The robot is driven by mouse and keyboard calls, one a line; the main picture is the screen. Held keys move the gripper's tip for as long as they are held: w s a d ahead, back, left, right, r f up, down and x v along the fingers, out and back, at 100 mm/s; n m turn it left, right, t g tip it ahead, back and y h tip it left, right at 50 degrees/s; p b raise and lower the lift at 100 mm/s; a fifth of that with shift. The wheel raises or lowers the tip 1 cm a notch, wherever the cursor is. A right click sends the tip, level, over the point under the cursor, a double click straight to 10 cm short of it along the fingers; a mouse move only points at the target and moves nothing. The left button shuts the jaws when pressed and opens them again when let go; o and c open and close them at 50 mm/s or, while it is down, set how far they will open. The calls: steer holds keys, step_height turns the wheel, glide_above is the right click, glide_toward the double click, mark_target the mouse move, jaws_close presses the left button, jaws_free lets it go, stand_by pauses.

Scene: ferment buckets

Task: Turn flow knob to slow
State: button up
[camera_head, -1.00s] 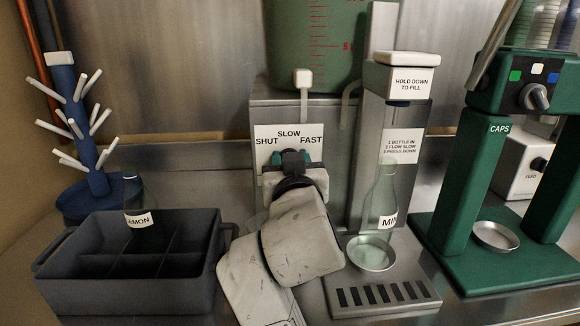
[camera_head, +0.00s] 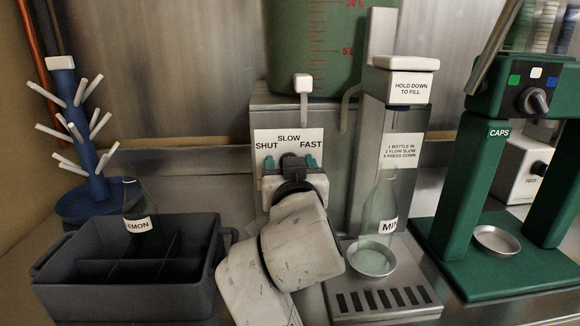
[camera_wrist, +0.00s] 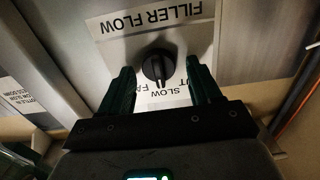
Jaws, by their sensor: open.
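The black flow knob (camera_wrist: 157,66) sits on a white label plate (camera_head: 289,136) marked SHUT, SLOW and FAST. The plate appears upside down in the wrist view. The knob's ridge runs roughly up and down there, its lower end near the word SLOW; its exact setting is hard to read. In the head view, my gripper (camera_head: 290,163) is in front of the plate and mostly hides the knob. My gripper (camera_wrist: 160,68) is open, one teal finger on either side of the knob with visible gaps. I cannot tell how deep the fingertips reach.
Right of the plate stands the filler with a MINT-type bottle (camera_head: 379,205), partly see-through, above a round dish (camera_head: 370,262). A green capper (camera_head: 457,190) is further right. At left are a dark crate (camera_head: 120,290) with a LEMON bottle (camera_head: 137,212) and a blue drying rack (camera_head: 78,130).

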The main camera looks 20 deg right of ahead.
steer(key=v, duration=1)
steer(key=shift+s, duration=0.4)
steer(key=shift+a, duration=0.1)
